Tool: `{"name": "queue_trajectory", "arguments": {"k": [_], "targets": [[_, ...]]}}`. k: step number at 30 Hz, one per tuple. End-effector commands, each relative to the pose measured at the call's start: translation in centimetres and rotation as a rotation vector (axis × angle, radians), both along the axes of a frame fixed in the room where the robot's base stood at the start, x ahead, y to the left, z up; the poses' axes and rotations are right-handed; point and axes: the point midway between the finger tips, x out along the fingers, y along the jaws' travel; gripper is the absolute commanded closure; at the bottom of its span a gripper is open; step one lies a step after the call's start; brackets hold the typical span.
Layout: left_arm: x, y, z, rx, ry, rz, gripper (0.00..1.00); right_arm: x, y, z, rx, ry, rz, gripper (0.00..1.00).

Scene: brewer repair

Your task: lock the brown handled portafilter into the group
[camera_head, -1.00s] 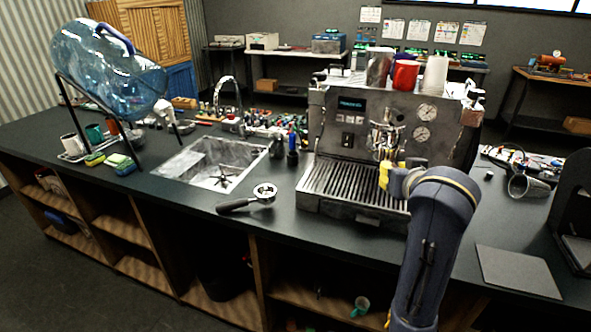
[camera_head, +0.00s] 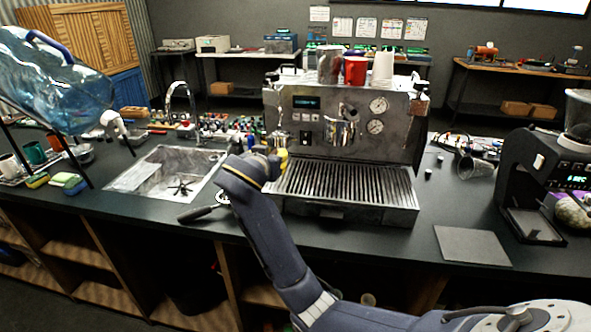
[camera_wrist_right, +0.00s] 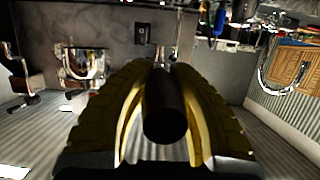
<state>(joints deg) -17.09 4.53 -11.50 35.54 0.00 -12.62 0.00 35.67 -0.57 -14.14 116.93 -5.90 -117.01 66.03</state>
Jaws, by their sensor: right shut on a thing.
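My right gripper (camera_head: 281,158) is left of the espresso machine's group (camera_head: 343,130), apart from it, above the drip tray's left end. It also shows in the right wrist view (camera_wrist_right: 165,90), with its yellow fingers shut around a dark handle (camera_wrist_right: 165,118). The handle looks nearly black there; I cannot make out brown. A small metal part (camera_head: 282,137) shows just above the fingers, likely the held portafilter's head, mostly hidden. Another portafilter with a black handle (camera_head: 196,214) lies on the counter, partly behind my right arm. My left gripper is not in view.
The espresso machine (camera_head: 300,125) has cups on top and a ribbed drip tray (camera_head: 345,190) in front. A sink (camera_head: 150,175) lies left. A grinder (camera_head: 545,170) and a flat dark mat (camera_head: 472,246) are at right. The counter between machine and mat is clear.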

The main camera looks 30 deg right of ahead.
Motion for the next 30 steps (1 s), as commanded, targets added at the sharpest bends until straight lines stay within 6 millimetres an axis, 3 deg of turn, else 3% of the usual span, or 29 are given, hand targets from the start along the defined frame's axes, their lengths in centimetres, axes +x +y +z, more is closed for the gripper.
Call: {"name": "queue_trajectory", "arguments": {"k": [6,12,18,30], "targets": [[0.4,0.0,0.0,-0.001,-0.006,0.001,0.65,0.5,-3.8,-3.7,-0.026,-0.021,-0.307,1.0],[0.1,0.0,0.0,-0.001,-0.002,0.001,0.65,0.1,-6.4,-5.7,-0.057,-0.042,-0.541,1.0],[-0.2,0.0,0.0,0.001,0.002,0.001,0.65,-0.3,-7.4,-6.2,-0.083,-0.055,-0.661,1.0],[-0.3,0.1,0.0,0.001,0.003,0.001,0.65,-0.3,-8.0,-6.2,-0.101,-0.064,-0.725,1.0]]}}
